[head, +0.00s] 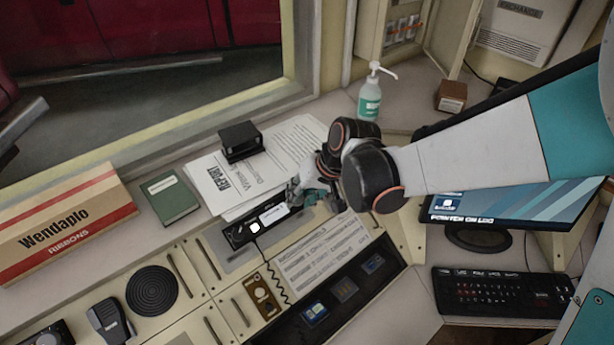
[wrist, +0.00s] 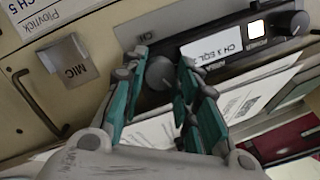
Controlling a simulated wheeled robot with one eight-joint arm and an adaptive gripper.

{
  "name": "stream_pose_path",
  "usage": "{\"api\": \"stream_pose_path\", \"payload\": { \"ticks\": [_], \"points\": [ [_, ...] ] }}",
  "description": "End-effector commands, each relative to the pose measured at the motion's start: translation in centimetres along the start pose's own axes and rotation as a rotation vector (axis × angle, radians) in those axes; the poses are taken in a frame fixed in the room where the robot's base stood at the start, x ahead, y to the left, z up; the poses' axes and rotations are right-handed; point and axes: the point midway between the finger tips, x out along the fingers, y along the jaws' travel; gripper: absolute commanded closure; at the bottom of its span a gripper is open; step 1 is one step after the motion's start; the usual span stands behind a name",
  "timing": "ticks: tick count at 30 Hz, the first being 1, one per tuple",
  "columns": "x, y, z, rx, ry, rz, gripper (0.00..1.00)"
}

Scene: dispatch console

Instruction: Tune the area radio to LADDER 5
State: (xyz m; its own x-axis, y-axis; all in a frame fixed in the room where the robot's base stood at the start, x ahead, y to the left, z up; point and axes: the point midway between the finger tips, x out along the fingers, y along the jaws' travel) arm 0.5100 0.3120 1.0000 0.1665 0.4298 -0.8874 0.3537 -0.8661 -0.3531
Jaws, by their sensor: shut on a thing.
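The area radio (head: 240,235) is a low black unit on the console, with a white label strip and a small bright square. In the wrist view the radio (wrist: 222,47) fills the upper right. Another knob (wrist: 297,23) is at the opposite end. In the head view my gripper (head: 297,190) hides the held knob.
Papers (head: 215,178) and a black box (head: 240,141) lie behind the radio. A green book (head: 172,197) and a ribbons carton (head: 65,222) are to the left. A monitor (head: 520,208), a keyboard (head: 495,292) and a sanitizer bottle (head: 369,100) stand to the right.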

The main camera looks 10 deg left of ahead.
Motion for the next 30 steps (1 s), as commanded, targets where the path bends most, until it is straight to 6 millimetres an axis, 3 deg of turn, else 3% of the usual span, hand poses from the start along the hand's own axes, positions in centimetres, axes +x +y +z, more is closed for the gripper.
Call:
{"api": "stream_pose_path", "payload": {
  "ticks": [20,21,24,30],
  "points": [
    [0.01,0.05,0.06,0.080,0.004,-0.014,0.95],
    [0.01,0.05,0.06,0.080,0.004,-0.014,0.69],
    [0.01,0.05,0.06,0.080,0.004,-0.014,0.51],
    [0.00,0.04,0.04,0.080,0.005,-0.015,0.51]
  ]
}}
